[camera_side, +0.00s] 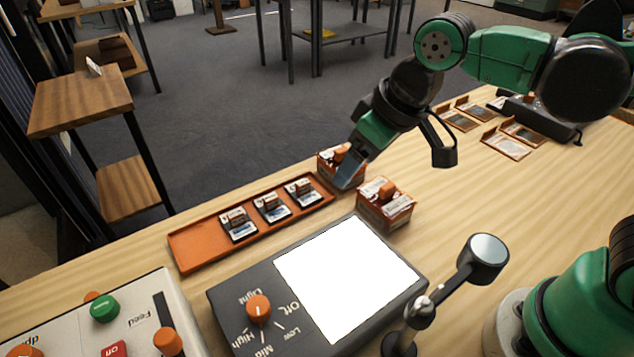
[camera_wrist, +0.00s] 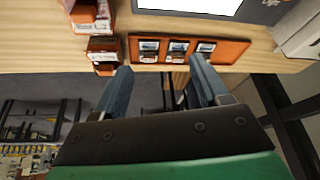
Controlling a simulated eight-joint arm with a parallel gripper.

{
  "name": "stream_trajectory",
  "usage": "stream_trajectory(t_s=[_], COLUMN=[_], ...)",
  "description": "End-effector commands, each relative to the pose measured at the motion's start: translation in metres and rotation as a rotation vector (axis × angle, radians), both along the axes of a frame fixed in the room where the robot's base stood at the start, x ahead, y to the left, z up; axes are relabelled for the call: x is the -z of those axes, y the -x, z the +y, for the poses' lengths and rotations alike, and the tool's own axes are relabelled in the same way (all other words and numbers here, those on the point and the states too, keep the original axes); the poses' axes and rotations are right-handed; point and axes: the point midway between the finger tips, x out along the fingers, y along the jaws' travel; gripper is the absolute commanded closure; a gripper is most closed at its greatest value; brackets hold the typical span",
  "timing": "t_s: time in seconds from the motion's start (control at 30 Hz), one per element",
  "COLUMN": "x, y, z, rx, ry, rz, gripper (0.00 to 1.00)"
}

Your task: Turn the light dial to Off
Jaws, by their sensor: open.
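The light dial (camera_side: 258,308) is an orange knob on the dark light box (camera_side: 222,311), near the front left of the side view. Labels Light, Off, Low, Mid and High ring it, appearing upside down. I cannot tell which mark the dial points to. The box's white panel (camera_side: 345,275) glows and also shows at the top of the wrist view (camera_wrist: 190,5). My gripper (camera_side: 347,172) is above the far table edge, behind the light box and well away from the dial. In the wrist view my gripper (camera_wrist: 158,82) has its fingers apart with nothing between them. The dial is out of that view.
An orange tray (camera_side: 190,250) with three slide holders lies behind the light box. Two orange card boxes (camera_side: 385,207) stand near my gripper. A jointed magnifier (camera_side: 483,256) stands right of the light box. A pale control panel (camera_side: 140,312) is at front left.

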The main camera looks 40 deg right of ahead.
Motion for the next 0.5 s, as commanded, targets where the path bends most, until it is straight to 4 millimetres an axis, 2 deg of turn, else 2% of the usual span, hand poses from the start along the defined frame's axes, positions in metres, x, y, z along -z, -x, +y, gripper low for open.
stream_trajectory(t_s=[0.03, 0.1, 0.2, 0.3, 0.4, 0.5], x=[0.001, 0.006, 0.017, 0.028, 0.038, 0.043], y=[-0.003, -0.002, 0.006, 0.018, 0.029, 0.036], z=[0.026, 0.059, 0.103, 0.137, 0.16, 0.172], rx=[-0.079, -0.173, -0.296, -0.391, -0.457, -0.49], ry=[0.016, 0.045, 0.094, 0.144, 0.183, 0.205], rz=[0.05, 0.118, 0.206, 0.273, 0.317, 0.34], gripper=[0.32, 0.32, 0.32, 0.32, 0.32, 0.32])
